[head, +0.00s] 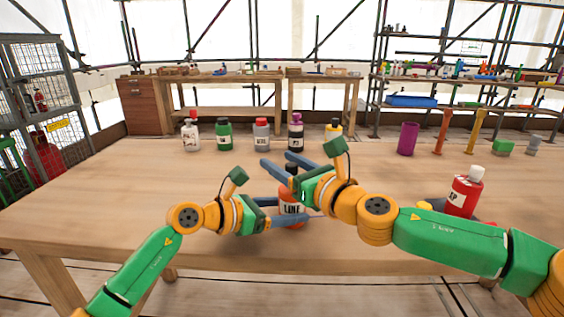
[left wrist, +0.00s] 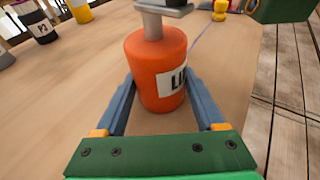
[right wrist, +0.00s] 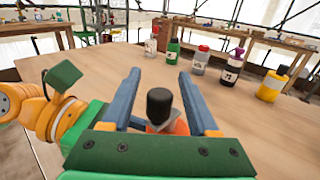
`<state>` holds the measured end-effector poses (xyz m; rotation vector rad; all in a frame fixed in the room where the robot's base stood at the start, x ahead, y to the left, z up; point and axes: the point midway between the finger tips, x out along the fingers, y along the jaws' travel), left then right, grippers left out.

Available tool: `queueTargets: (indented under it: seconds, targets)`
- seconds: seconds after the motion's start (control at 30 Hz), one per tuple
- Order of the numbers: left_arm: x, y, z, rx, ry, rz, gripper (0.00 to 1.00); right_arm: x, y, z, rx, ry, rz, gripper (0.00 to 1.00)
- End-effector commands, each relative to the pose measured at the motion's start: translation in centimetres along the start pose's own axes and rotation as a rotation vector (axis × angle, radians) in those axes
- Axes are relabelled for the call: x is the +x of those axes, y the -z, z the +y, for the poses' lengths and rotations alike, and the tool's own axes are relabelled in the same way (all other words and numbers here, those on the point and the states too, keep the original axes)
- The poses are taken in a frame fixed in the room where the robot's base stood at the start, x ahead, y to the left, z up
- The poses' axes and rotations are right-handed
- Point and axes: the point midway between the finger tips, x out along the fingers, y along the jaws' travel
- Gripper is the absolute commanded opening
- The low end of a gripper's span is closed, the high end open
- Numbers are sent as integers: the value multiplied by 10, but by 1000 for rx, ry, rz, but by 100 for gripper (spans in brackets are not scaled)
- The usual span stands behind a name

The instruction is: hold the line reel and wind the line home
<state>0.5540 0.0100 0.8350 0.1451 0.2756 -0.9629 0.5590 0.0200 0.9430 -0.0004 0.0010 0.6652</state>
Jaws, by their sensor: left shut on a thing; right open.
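The line reel (head: 291,208) is an orange-red drum with a white label, standing upright on the table near its front. It also shows in the left wrist view (left wrist: 152,65), with a grey crank arm (left wrist: 165,10) on top. My left gripper (left wrist: 160,82) is shut on the reel, one finger on each side. The crank's black knob (right wrist: 160,103) shows in the right wrist view, between the finger bases of my open right gripper (right wrist: 159,73). I cannot tell if the fingers touch it.
Several bottles, among them a green one (head: 224,134) and a grey one (head: 261,135), stand along the table's back. A red bottle (head: 464,192) stands at the right, beyond my right forearm. A purple cylinder (head: 407,139) stands at the back right. The left of the table is clear.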

Motion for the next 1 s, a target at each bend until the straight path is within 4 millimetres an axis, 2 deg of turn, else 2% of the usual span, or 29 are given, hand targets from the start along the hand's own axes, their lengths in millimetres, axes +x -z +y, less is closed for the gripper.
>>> queueTargets:
  seconds: [0.27,0.37,0.5,0.77,1.0]
  targets:
    - [0,0,0,0,1,1,40,4,0,0,1,0,0,60]
    - [0,0,0,-1,1,1,40,4,0,0,0,0,0,39]
    - [0,0,0,0,1,1,40,4,0,0,0,0,0,1]
    - [0,0,0,0,1,1,40,4,0,0,0,8,-1,0]
    - [0,0,0,0,2,1,40,6,-1,0,0,98,-3,0]
